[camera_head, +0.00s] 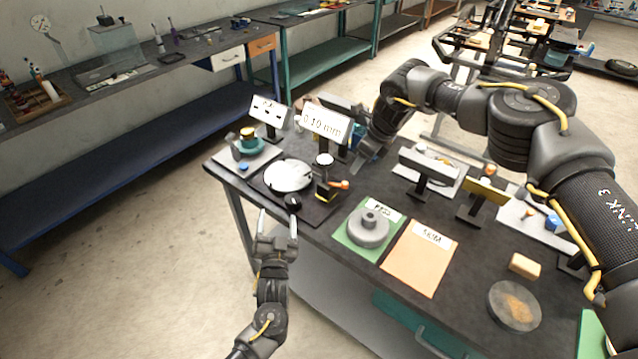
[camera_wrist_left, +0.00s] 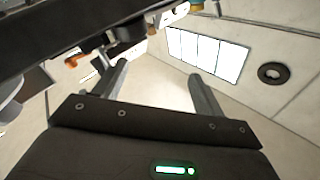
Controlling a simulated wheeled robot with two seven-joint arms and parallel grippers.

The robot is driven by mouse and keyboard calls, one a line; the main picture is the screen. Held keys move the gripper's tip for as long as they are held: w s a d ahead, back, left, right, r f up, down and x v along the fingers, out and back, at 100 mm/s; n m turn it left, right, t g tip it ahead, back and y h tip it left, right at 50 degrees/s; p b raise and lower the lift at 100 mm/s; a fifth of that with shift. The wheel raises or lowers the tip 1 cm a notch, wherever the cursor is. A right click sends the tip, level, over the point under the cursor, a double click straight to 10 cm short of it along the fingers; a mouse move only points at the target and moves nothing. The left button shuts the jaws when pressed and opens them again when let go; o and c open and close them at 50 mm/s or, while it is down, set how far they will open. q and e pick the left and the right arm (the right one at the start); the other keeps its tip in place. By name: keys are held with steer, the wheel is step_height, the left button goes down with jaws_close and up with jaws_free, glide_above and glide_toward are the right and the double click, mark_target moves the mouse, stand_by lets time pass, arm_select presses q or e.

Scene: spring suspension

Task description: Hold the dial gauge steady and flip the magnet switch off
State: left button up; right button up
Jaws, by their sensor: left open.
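The dial gauge (camera_head: 325,160) has a small round pale face and stands upright on a dark base with yellow trim. An orange lever (camera_head: 342,184), seemingly the magnet switch, sticks out to the right of that base. My left gripper (camera_head: 278,214) is open and empty at the table's near left edge, left of and nearer than the gauge. Its two spread fingers also show in the left wrist view (camera_wrist_left: 158,70). My right gripper (camera_head: 365,163) is just behind and right of the gauge; its fingers are small and partly hidden, so its opening is unclear.
A white disc (camera_head: 288,175) with a black knob (camera_head: 292,201) lies between my left gripper and the gauge. A "0.10 mm" sign (camera_head: 326,123) stands behind the gauge. A grey flanged part (camera_head: 368,228) sits on a green mat in front. The orange mat (camera_head: 419,262) is bare.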

mark_target(324, 162)
arm_select(q)
steer(key=w+d+r+n+g+h, duration=0.2)
steer(key=w+d+r+h, duration=0.2)
steer(key=w+d+r, duration=0.45)
steer(key=w+d, duration=0.1)
steer(key=w, duration=0.2)
steer(key=w+d, duration=0.2)
steer(key=w, duration=0.1)
steer(key=w+d, duration=0.1)
steer(key=w, duration=0.2)
steer(key=shift+d, duration=0.2)
